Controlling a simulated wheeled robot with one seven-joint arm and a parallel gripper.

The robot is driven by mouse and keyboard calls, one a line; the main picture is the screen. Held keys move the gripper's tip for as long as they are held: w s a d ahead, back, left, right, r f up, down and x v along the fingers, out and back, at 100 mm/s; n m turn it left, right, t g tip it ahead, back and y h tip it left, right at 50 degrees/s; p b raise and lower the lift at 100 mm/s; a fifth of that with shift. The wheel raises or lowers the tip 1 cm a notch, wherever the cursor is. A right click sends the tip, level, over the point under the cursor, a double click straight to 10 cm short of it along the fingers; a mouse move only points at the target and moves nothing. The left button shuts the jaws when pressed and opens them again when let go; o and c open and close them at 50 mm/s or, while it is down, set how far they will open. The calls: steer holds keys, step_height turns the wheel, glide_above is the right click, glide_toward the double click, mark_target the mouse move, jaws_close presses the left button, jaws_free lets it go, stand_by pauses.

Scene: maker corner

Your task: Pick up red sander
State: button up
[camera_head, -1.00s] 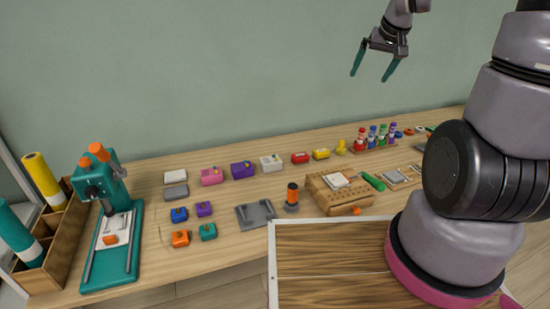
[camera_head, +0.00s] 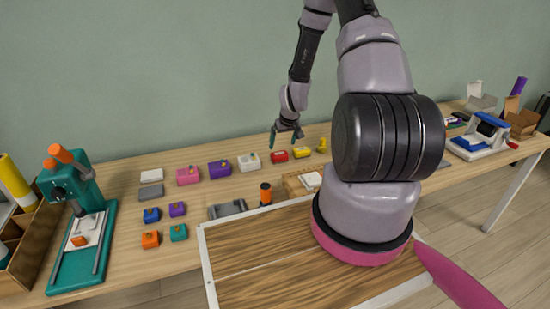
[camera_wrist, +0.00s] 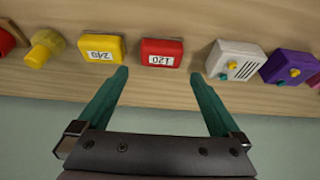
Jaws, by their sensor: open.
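The red sander (camera_head: 279,156) is a small red block near the back edge of the workbench, between a white block and a yellow block. In the wrist view the red sander (camera_wrist: 162,52) carries a white label reading 120 and lies just beyond the fingertips, roughly centred between them. My gripper (camera_head: 287,137) is open and empty, above and close to the red sander in the head view. Its two teal fingers also show in the wrist view (camera_wrist: 162,82), spread apart on either side of the red sander's line, not touching it.
A yellow block (camera_wrist: 102,48) labelled 240 and a white block (camera_wrist: 235,60) with a slotted face flank the red sander, with small gaps. A purple block (camera_wrist: 290,67) and a yellow knobbed piece (camera_wrist: 44,48) lie farther out. The wall is close behind the bench.

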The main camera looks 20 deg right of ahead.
mark_target(279, 153)
steer(key=x, duration=0.8)
steer(key=shift+a, duration=0.1)
steer(key=c, duration=1.1)
steer(key=shift+r, duration=5)
steer(key=o, duration=0.7)
steer(key=c, duration=0.5)
steer(key=shift+s, duration=0.15)
